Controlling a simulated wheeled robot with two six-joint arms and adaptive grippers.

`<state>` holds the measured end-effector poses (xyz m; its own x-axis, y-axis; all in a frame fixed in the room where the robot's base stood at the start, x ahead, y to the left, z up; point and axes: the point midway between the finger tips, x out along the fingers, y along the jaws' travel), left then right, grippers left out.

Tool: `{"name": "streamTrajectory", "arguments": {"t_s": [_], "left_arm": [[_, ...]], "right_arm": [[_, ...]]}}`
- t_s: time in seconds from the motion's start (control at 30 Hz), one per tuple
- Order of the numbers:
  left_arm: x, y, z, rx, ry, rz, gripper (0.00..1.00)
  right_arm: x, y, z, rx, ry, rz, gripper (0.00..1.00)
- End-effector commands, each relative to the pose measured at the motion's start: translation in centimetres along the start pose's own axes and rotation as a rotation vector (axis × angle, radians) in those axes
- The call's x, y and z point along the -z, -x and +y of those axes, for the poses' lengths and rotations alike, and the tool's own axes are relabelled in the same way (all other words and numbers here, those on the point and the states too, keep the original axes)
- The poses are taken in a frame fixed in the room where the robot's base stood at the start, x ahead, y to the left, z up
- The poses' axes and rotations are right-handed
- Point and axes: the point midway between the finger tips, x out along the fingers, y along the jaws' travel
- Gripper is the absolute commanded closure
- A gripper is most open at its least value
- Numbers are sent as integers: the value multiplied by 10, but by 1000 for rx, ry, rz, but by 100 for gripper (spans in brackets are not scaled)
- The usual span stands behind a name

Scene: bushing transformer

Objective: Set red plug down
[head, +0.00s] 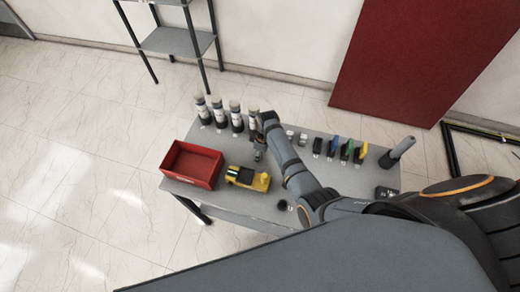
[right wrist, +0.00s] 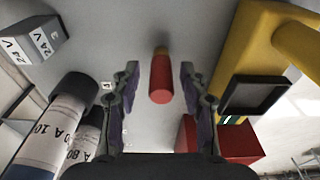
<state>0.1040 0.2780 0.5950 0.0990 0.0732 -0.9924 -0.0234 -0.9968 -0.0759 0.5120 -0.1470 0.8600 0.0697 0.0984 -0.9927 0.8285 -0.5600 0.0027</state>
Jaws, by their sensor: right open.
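The red plug (right wrist: 160,80) is a small red cylinder with a tan end, in the middle of the right wrist view. The tan end appears to be against the grey table (head: 225,200). My right gripper (right wrist: 159,85) is open, with one finger on each side of the plug and a visible gap to both. In the head view my right gripper (head: 259,153) is low over the table, between the bottles and the yellow device; the plug cannot be made out there. My left gripper is not in view.
A yellow device (head: 248,179) and a red bin (head: 192,164) are close by. Several labelled bottles (head: 237,117) stand along the back edge. Coloured blocks (head: 345,149) and a grey cylinder (head: 398,151) are further right. A grey 24 V block (right wrist: 35,42) is near the plug.

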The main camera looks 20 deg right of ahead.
Motion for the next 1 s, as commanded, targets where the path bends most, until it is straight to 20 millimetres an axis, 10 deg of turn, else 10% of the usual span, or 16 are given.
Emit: {"name": "streamTrajectory", "arguments": {"t_s": [0.5, 1.0], "left_arm": [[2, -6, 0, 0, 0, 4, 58], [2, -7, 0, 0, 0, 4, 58]], "right_arm": [[1, 107, 1, -3, 0, 3, 56], [1, 122, 0, 0, 0, 1, 56]]}}
